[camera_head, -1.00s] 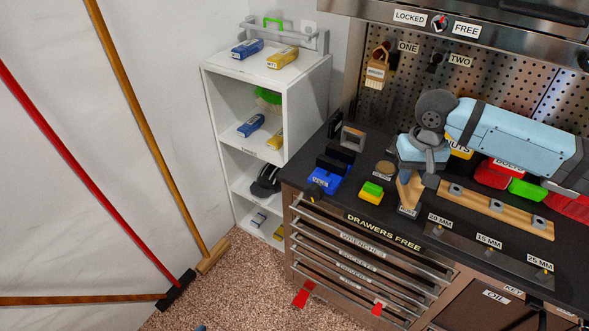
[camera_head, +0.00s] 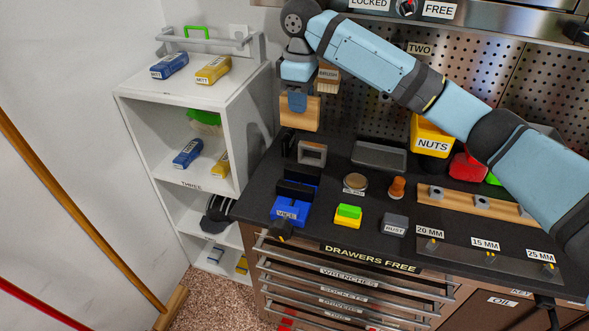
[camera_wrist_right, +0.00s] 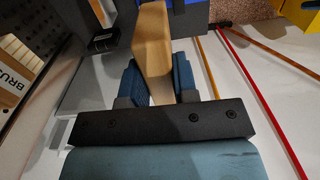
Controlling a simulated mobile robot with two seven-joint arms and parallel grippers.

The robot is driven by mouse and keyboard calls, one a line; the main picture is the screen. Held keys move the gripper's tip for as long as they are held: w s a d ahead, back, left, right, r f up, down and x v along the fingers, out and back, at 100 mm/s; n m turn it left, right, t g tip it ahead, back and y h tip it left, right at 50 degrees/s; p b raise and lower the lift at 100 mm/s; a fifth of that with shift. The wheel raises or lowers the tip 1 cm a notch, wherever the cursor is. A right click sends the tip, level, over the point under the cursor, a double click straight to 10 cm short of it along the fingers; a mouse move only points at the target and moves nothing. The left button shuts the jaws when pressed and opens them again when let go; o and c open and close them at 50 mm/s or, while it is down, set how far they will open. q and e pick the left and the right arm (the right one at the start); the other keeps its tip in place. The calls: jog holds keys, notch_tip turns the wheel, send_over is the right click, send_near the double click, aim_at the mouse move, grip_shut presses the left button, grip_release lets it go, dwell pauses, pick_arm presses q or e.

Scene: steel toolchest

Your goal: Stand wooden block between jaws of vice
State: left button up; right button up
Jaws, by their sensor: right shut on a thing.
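The wooden block (camera_head: 300,113) is a tan rectangular piece held in the air above and behind the vice, clear of the bench. My right gripper (camera_head: 297,101) points down and is shut on its upper part. In the right wrist view, the block (camera_wrist_right: 152,40) sticks out beyond the two blue fingers of the gripper (camera_wrist_right: 156,75). The blue vice (camera_head: 289,211) stands at the bench's left end with dark jaws (camera_head: 298,182) and a front handle. The jaw gap looks empty, though its width is hard to tell. My left gripper is out of view.
A grey hollow block (camera_head: 312,153) stands just behind the vice. A green-and-yellow block (camera_head: 348,215) and a round wooden disc (camera_head: 355,182) lie to its right. A brush (camera_head: 327,79) hangs behind my gripper. A white shelf (camera_head: 195,100) stands to the left.

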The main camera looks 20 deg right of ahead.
aim_at(301, 127)
jog(key=f, duration=0.5)
jog(key=shift+s+f, duration=0.25)
notch_tip(301, 127, down, 14)
jog(key=shift+w+r+p, duration=0.1)
jog(key=shift+r+p, duration=0.1)
jog(key=shift+p, duration=0.5)
jog(key=shift+f, duration=0.25)
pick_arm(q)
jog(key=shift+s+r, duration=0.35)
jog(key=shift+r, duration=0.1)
pick_arm(e)
jog(key=o, duration=1)
jog(key=shift+f, duration=0.1)
jog(key=shift+c, duration=0.2)
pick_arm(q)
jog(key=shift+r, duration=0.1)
